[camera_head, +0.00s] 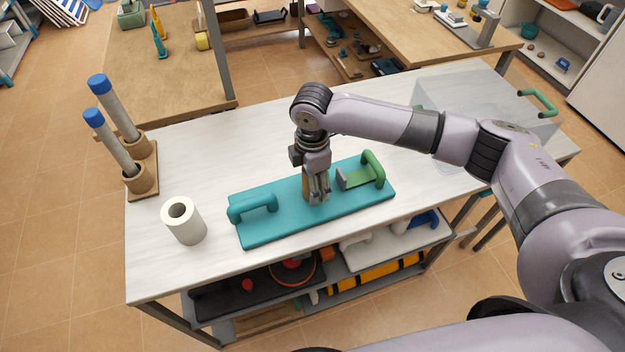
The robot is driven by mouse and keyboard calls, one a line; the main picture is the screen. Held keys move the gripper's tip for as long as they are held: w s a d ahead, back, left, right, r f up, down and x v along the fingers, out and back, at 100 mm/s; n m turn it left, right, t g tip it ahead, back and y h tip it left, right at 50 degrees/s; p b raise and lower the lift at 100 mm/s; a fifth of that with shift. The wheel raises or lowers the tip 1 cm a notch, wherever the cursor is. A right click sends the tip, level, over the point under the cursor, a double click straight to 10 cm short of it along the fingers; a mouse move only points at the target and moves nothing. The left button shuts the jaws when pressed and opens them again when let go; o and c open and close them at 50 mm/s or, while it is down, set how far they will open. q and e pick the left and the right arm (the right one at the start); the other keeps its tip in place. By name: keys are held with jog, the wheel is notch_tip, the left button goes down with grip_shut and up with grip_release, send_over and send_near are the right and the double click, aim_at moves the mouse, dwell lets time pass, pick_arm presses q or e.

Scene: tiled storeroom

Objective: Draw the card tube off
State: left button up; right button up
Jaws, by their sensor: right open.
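My right gripper (318,197) points down over the teal board (282,225) and its fingers are open. A narrow brown upright piece (306,183) shows beside the fingers; it may be the card tube, but the gripper hides most of it and I cannot tell whether they touch. The board has a teal handle (254,207) at its left end and a green bracket (374,168) at its right, with a grey plate on the bracket's left. My left gripper is not in view.
A white hollow roll (184,221) stands at the table's left front. Two grey rods with blue caps (97,84) stand in brown holders (139,179) at the left edge. A clear box (462,105) is at the back right. The white table (215,150) is bare behind the board.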

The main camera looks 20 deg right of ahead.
jog(key=shift+c, duration=0.2)
jog(key=c, duration=1.2)
jog(key=shift+o, duration=0.2)
jog(key=shift+r+p, duration=6.55)
jog(key=shift+p, duration=0.95)
